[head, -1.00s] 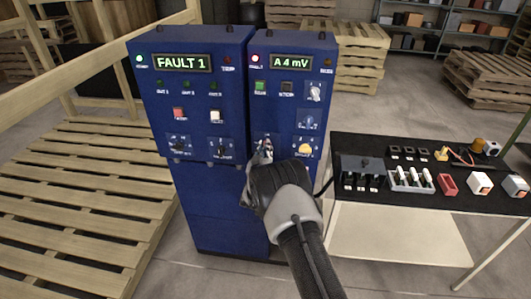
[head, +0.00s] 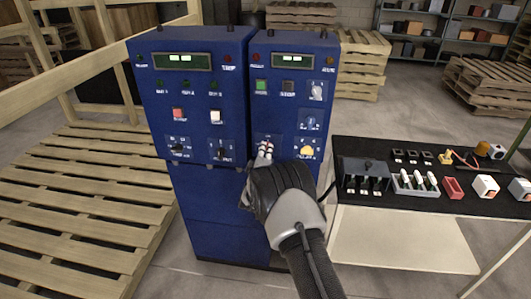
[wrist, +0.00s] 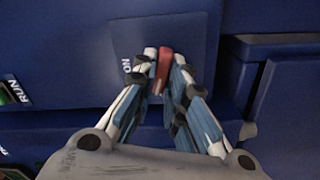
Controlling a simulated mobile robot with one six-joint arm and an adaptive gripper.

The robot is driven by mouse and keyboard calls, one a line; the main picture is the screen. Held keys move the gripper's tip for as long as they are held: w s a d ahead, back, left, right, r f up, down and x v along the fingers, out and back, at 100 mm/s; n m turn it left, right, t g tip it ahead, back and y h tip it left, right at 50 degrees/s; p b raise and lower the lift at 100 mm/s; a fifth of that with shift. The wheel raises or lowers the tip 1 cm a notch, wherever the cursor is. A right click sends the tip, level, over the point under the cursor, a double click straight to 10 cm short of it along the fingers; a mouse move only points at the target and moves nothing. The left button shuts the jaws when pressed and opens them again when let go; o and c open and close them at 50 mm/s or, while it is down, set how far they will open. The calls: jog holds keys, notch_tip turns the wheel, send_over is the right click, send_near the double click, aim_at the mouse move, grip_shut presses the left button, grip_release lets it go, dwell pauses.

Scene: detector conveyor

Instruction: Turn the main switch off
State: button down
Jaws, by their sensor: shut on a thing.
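The main switch is a red handle (wrist: 163,68) on a blue plate (wrist: 195,45) of the right cabinet (head: 262,112). In the wrist view the two fingertips press on it from both sides, and its top end shows between them. An ON label (wrist: 126,67) is just left of the fingers. My gripper (head: 265,150) is shut on the handle; in the head view the fingers and hand hide most of it. Both displays, the left one (head: 182,61) and the right one (head: 292,63), show only pale blocks, with no readable text. The lamps above look dark.
The left cabinet (head: 200,130) stands beside the right one, with knobs and buttons. A yellow knob (head: 306,149) is close right of my fingers. A black-topped table (head: 400,208) with small parts stands at right. Wooden pallets (head: 75,215) fill the left floor.

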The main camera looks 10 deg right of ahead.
jog(key=shift+n, duration=1.7)
jog(key=c, duration=1.6)
grip_release()
jog(key=shift+s, duration=0.1)
jog(key=v, duration=1.1)
jog(key=shift+s+a, duration=0.2)
jog(key=shift+s, duration=0.15)
